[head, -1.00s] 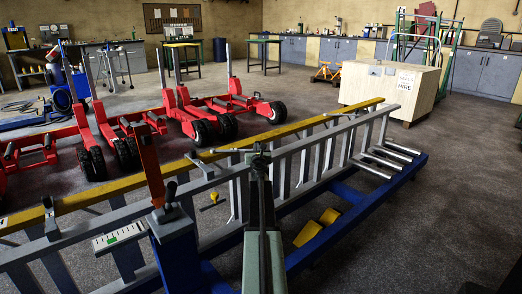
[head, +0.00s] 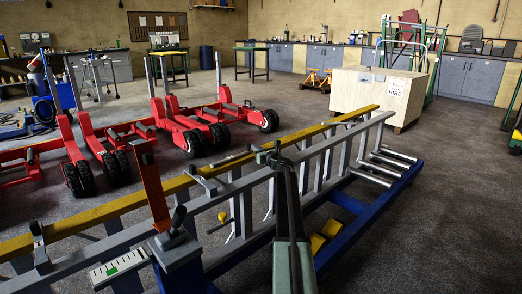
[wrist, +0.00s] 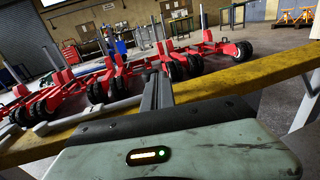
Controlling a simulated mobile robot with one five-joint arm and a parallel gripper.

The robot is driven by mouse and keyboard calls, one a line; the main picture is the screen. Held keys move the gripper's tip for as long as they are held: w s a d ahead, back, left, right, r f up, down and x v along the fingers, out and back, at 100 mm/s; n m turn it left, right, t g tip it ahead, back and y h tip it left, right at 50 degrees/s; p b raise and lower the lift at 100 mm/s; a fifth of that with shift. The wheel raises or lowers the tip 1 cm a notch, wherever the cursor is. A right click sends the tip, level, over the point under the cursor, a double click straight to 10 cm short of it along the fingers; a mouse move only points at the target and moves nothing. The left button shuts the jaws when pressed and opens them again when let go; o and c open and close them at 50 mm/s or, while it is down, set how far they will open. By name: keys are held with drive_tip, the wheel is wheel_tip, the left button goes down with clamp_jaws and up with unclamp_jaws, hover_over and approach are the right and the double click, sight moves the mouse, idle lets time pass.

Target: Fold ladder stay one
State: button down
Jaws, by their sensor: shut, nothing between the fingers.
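The grey ladder (head: 345,135) lies on its side along a blue frame (head: 384,200), with a yellow beam (head: 110,208) along its far side. Small grey brackets stand along it, one at the left (head: 40,250) and one near the middle (head: 203,184). I cannot tell which part is stay one. My gripper (head: 268,150) is shut and empty. In the head view it appears over the middle of the ladder, near the yellow beam. In the wrist view its dark fingers (wrist: 156,90) appear in front of the yellow beam (wrist: 235,88); contact cannot be told.
Yellow blocks (head: 322,236) sit at the blue frame. Red wheeled jacks (head: 215,128) stand behind. A wooden crate (head: 376,95) stands at the back right.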

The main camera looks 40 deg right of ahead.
drive_tip(key=shift+w+a+r, duration=0.15)
drive_tip(key=shift+w+a, duration=0.15)
drive_tip(key=shift+w, duration=0.35)
drive_tip(key=shift+w+d, duration=0.1)
drive_tip(key=s, duration=1.5)
drive_tip(key=shift+s+d, duration=0.2)
drive_tip(key=shift+d, duration=0.2)
